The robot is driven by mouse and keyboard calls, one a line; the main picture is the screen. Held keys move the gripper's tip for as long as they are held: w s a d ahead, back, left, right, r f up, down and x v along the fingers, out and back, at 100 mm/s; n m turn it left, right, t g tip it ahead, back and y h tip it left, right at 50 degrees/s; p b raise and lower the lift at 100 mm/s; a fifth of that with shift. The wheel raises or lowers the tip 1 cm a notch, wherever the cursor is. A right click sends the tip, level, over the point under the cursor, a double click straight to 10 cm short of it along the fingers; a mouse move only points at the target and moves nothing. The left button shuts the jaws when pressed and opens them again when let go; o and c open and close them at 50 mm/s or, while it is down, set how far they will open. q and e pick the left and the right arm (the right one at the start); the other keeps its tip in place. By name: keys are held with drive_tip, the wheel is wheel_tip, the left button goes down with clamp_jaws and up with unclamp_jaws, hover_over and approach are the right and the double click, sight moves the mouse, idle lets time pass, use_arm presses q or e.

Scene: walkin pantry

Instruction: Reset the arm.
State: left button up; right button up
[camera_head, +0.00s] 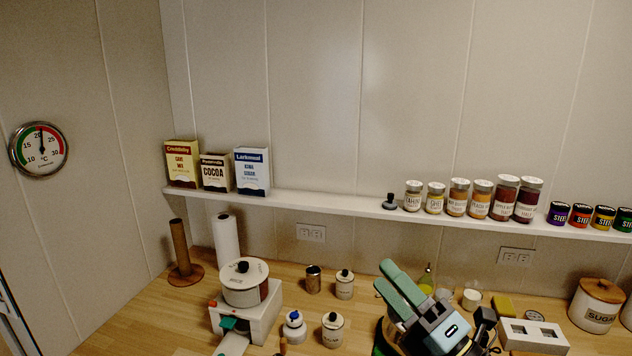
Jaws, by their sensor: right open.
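My right gripper (384,275) shows at the lower middle, with two teal fingers pointing up and to the left over the wooden counter (160,318). It is open, and nothing shows between its fingers. Its dark and grey body hides part of the counter and some of the small items behind it. My left gripper is not in view.
A white shelf (320,206) along the wall carries boxes, jars and small tins. A lidded canister on a white stand (255,310) and a sugar canister (597,302) stand on the counter. A white block (534,337) sits close right of my gripper. The counter's left front is clear.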

drive_tip(key=s+d+f+m+g+h, duration=0.2)
drive_tip(key=d+f+m+h, duration=0.5)
drive_tip(key=m, duration=0.4)
drive_tip(key=s+d+f+m+g+h, duration=0.1)
drive_tip(key=s+d+f+m+h, duration=0.3)
drive_tip(key=f+m+h, duration=0.6)
drive_tip(key=s+f+m+g+y, duration=0.1)
drive_tip(key=s+f+m+g, duration=0.4)
drive_tip(key=s, duration=0.4)
drive_tip(key=s+f+m+g+y, duration=0.2)
drive_tip(key=s+f+g, duration=0.4)
drive_tip(key=s+f, duration=0.25)
wheel_tip(320, 180, down, 30)
drive_tip(key=s+f+g+b, duration=0.1)
drive_tip(key=s+g+b, duration=0.1)
drive_tip(key=b, duration=0.7)
use_arm(q)
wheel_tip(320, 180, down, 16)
drive_tip(key=b, duration=0.7)
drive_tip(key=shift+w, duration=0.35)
use_arm(e)
drive_tip(key=s+d+f, duration=0.1)
drive_tip(key=s+f, duration=0.7)
drive_tip(key=f, duration=0.3)
drive_tip(key=s+d+f, duration=0.1)
drive_tip(key=s+f, duration=0.7)
drive_tip(key=f, duration=0.3)
drive_tip(key=shift+d+f+g, duration=0.15)
drive_tip(key=shift+d+g, duration=0.15)
drive_tip(key=shift+g, duration=0.1)
